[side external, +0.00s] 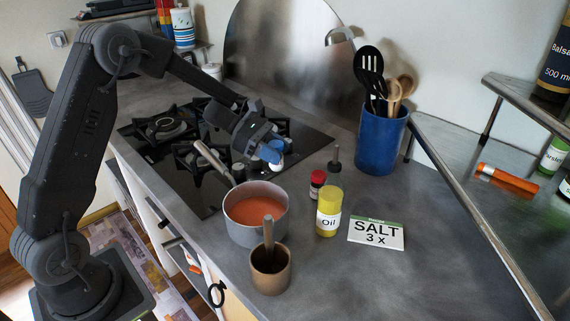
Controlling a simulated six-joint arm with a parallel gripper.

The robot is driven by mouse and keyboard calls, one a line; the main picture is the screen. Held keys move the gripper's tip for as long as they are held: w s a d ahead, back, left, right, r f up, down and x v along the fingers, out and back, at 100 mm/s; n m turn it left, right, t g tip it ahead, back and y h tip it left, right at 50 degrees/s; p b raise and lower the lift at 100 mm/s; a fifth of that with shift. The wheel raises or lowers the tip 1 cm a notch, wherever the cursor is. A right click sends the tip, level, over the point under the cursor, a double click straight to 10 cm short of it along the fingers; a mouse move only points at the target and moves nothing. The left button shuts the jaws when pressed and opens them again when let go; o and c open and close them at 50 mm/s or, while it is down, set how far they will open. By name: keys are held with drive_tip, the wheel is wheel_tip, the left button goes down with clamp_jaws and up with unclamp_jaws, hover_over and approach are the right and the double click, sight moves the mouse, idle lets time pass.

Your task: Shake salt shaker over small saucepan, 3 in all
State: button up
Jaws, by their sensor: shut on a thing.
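My gripper (262,145) is shut on a small blue-and-white salt shaker (271,153). The jaws hide part of the shaker, and its exact tilt is hard to tell. The small saucepan (238,226) is grey, holds orange-red liquid, and stands on the counter in front of the hob. Its handle points back and left. My gripper and the shaker are behind the saucepan in the picture, near the hob's right edge, not over the liquid.
Right of the saucepan stand a yellow oil bottle (328,212), a red-capped jar (317,184) and a dark-topped bottle (335,163). A brown mortar with pestle (270,275) is in front. A blue utensil crock (382,140) stands behind.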

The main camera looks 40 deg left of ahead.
drive_tip(key=s+d+r+v, duration=0.1)
drive_tip(key=r+v, duration=0.1)
drive_tip(key=v, duration=0.8)
drive_tip(key=s+d+n+g+h, duration=0.2)
drive_tip(key=s+d+n, duration=0.3)
drive_tip(key=n, duration=0.3)
drive_tip(key=s+d+r+n+g+h, duration=0.1)
drive_tip(key=s+d+n+g+h, duration=0.1)
drive_tip(key=s+d+n+h, duration=0.2)
drive_tip(key=d+n, duration=0.3)
drive_tip(key=n, duration=0.1)
drive_tip(key=shift+s+d+n+g+h, duration=0.3)
drive_tip(key=shift+s+g+h, duration=0.05)
drive_tip(key=shift+g+h, duration=0.05)
